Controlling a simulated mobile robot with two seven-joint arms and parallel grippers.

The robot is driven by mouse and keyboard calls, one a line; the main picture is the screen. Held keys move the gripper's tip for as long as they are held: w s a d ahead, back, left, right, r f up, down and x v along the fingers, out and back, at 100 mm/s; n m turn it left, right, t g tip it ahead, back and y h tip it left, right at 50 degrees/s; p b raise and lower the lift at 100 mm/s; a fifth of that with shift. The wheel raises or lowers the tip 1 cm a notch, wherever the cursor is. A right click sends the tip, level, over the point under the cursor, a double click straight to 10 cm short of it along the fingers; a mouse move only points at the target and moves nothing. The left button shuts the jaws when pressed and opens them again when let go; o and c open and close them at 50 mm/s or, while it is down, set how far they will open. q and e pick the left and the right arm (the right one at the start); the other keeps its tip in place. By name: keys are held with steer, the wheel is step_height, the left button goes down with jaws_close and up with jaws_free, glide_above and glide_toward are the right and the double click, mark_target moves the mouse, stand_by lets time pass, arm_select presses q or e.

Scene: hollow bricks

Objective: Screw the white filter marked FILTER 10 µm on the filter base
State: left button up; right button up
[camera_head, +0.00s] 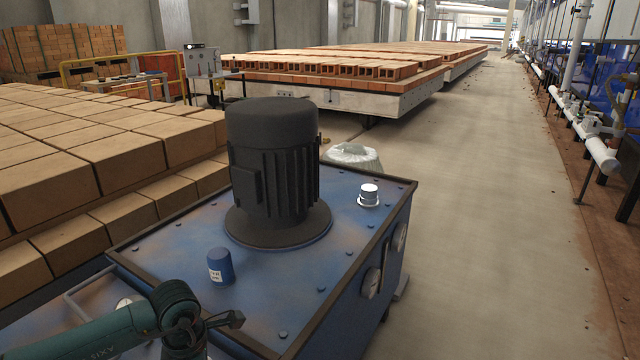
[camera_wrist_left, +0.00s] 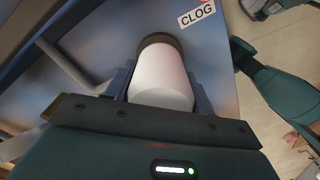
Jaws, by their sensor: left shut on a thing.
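In the left wrist view, my left gripper (camera_wrist_left: 161,85) is shut on a white cylindrical filter (camera_wrist_left: 162,75), one finger on each side. The filter's far end meets a dark round collar (camera_wrist_left: 160,41) by the blue surface; I cannot tell whether it is screwed on. No filter marking is readable. In the head view, a small pale top (camera_head: 125,302), probably the filter, shows behind a teal arm; the left gripper's fingers are hidden there. A dark forked tip (camera_head: 232,320), probably my right gripper, shows right of the arm joint; its opening is unclear.
The blue tank (camera_head: 300,285) carries a black motor (camera_head: 273,170), a blue labelled can (camera_head: 220,266) and a white-topped cap (camera_head: 369,194). A metal handle (camera_head: 75,300) is beside the filter area. Bricks stand left; the right aisle is clear.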

arm_select(q)
steer(key=shift+m, duration=0.6)
steer(key=shift+f+m+b, duration=0.2)
steer(key=shift+m+b, duration=0.3)
steer(key=shift+b, duration=0.2)
steer(key=shift+m+b, duration=0.4)
steer(key=shift+m, duration=0.3)
steer(key=shift+r, duration=0.15)
